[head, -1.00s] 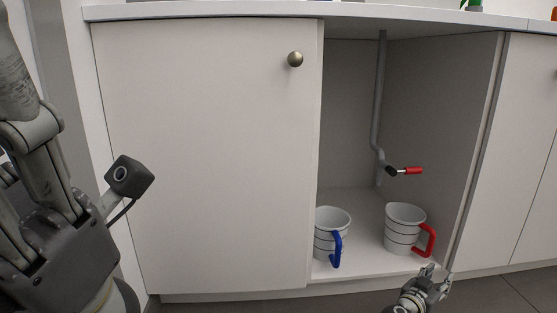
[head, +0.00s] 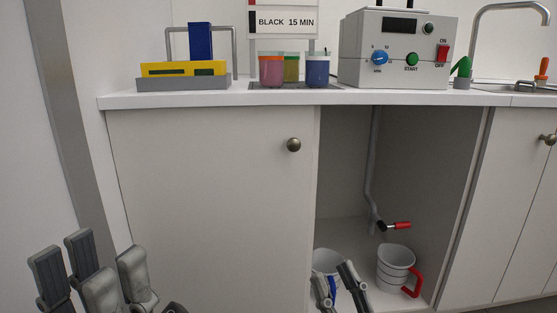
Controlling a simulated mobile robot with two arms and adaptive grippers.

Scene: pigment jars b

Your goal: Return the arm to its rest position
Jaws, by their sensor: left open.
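My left gripper (head: 92,268) is at the lower left of the head view, in front of the cabinet's left side. Its finger pads stand apart and nothing shows between them. My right gripper (head: 336,285) is at the bottom centre, in front of the open cabinet bay. Its two fingers are apart. They overlap the white mug with the blue handle (head: 325,259) in the picture; whether they touch it, I cannot tell. The rest of both arms is mostly out of frame.
A white mug with a red handle (head: 394,262) stands in the bay, below a pipe (head: 371,160) with a red-handled valve (head: 402,225). The counter (head: 230,99) carries jars (head: 318,72), a control box (head: 390,75) and a grey rack (head: 182,85). A closed door (head: 210,200) is left.

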